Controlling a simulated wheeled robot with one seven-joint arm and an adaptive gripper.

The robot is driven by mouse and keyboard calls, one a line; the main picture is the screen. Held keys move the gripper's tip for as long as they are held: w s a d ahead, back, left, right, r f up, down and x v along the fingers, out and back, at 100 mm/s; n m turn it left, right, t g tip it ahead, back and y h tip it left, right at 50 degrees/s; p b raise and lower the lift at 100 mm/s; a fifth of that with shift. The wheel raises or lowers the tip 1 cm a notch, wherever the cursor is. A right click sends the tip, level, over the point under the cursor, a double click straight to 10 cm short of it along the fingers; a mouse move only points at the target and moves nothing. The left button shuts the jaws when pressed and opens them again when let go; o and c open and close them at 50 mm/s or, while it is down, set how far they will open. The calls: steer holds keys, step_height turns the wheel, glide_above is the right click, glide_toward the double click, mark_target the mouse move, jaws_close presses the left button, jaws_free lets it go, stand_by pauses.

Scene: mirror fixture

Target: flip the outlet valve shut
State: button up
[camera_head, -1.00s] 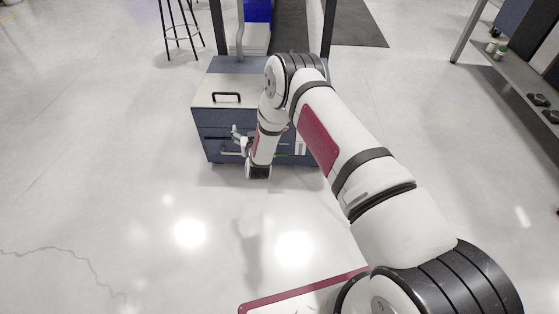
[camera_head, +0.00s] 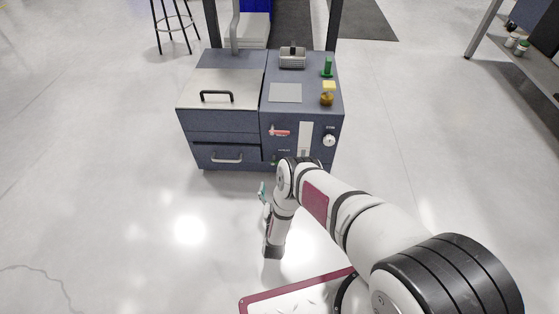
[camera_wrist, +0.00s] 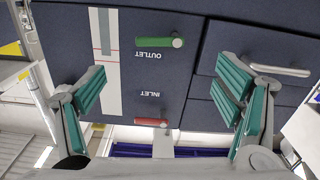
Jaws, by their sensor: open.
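The outlet valve (camera_wrist: 160,41) is a green lever on the dark blue cabinet front, above the upside-down OUTLET label in the wrist view. It lies crosswise there, its round pivot at the right end. In the head view only a bit of green shows (camera_head: 274,160), beside my arm. The red inlet lever (camera_wrist: 151,122) also lies crosswise; it shows in the head view (camera_head: 279,132). My gripper (camera_wrist: 165,88) is open and empty, its teal fingers spread on either side of the levers, apart from them. In the head view my gripper (camera_head: 264,191) is low in front of the cabinet.
The cabinet (camera_head: 222,128) has a black lid handle (camera_head: 217,96) and a drawer handle (camera_head: 226,159); a metal handle (camera_wrist: 278,69) is near the right finger in the wrist view. A yellow-capped jar (camera_head: 328,93) stands on top. Floor left of my arm is clear.

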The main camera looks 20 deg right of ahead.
steer(key=b+x, duration=0.1)
steer(key=x, duration=1.1)
steer(key=shift+w+d, duration=0.1)
steer(key=shift+w, duration=0.2)
steer(key=c, duration=1.2)
